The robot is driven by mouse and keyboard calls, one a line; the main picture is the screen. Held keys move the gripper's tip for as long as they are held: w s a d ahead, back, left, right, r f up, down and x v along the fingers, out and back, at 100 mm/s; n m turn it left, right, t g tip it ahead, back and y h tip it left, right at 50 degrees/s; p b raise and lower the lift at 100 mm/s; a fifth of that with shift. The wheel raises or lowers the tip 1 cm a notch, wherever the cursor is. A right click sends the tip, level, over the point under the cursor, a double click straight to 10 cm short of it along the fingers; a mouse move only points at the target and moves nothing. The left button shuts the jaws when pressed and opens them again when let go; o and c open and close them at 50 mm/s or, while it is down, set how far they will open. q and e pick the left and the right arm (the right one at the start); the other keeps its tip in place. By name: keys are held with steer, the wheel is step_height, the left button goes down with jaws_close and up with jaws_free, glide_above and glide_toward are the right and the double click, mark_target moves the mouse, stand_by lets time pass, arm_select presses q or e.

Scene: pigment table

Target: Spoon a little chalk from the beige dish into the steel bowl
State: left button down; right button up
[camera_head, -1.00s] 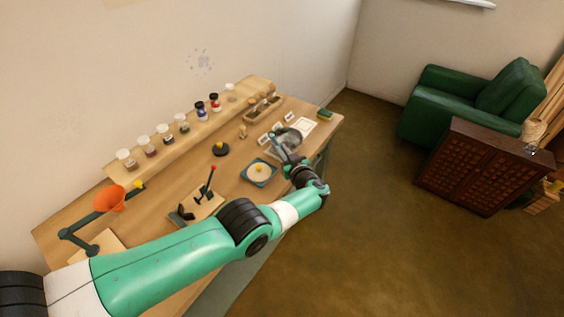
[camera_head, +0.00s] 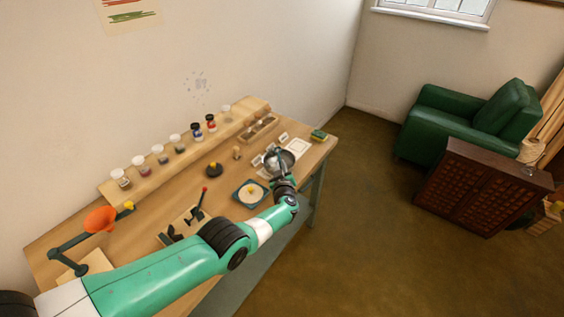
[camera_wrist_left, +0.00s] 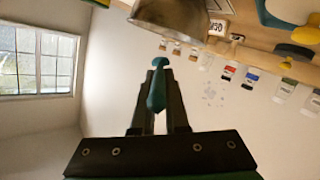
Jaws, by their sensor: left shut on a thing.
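The steel bowl (camera_head: 279,161) sits near the right end of the table; part of it also shows at the top of the left wrist view (camera_wrist_left: 170,14). My left gripper (camera_head: 281,177) is at the near side of the bowl in the head view. It is shut on a teal handle (camera_wrist_left: 157,90), which stands between the fingers and ends in a wider cap. I cannot tell what is at the handle's other end, or whether it holds chalk. I cannot pick out the beige dish for sure. My right gripper is out of view.
A teal square stand with a pale round plate (camera_head: 250,193) is left of the bowl. A wooden tray (camera_head: 258,129) lies behind it. Jars (camera_head: 159,153) line the back shelf. A sponge (camera_head: 319,135) is near the right edge.

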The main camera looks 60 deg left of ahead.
arm_select(q)
step_height(320, 180, up, 3)
steer(key=n+p, duration=0.2)
steer(key=n, duration=0.4)
steer(key=shift+f+n+t, duration=0.15)
steer(key=shift+n+t, duration=0.15)
steer(key=shift+t, duration=0.1)
steer(key=shift+r+m+g+p, duration=0.3)
steer(key=shift+m+p, duration=0.3)
steer(key=shift+m, duration=0.5)
steer(key=shift+w+d+r+m, duration=0.1)
steer(key=shift+w+r+m, duration=0.1)
steer(key=shift+m, duration=0.8)
steer(key=m, duration=0.2)
steer(key=m+g+b, duration=0.1)
steer(key=m, duration=0.1)
steer(key=shift+w+r+y, duration=0.15)
steer(key=shift+r+y, duration=0.1)
steer(key=shift+y, duration=0.05)
steer(key=shift+r+m, duration=0.3)
steer(key=shift+m, duration=0.7)
